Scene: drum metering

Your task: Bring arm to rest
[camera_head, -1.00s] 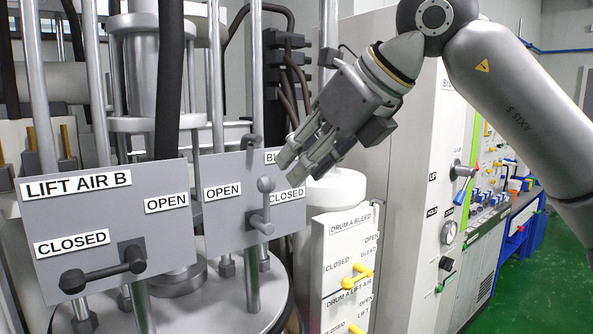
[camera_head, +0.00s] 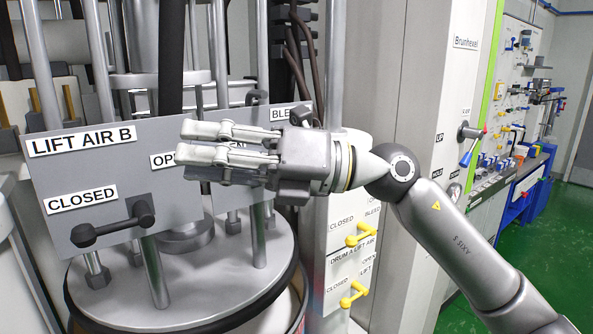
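My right gripper (camera_head: 184,145) reaches in from the right, with its grey fingers pointing left. The fingers show a gap between them and hold nothing. It is in front of the LIFT AIR B panel (camera_head: 175,205) and the BLEED panel (camera_head: 300,112) in the picture, covering part of the OPEN labels and most of the BLEED panel. The LIFT AIR B lever (camera_head: 112,226) is a dark handle beside the CLOSED label. It lies nearly level, pointing left, apart from the gripper. The BLEED panel's lever is mostly hidden behind my gripper. My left gripper is not in view.
A round metal drum lid (camera_head: 185,290) with upright rods stands below the panels. Yellow levers (camera_head: 353,294) sit on a white cabinet right of it. A tall grey cabinet (camera_head: 400,80) stands behind my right arm. Green floor (camera_head: 545,265) lies open at the right.

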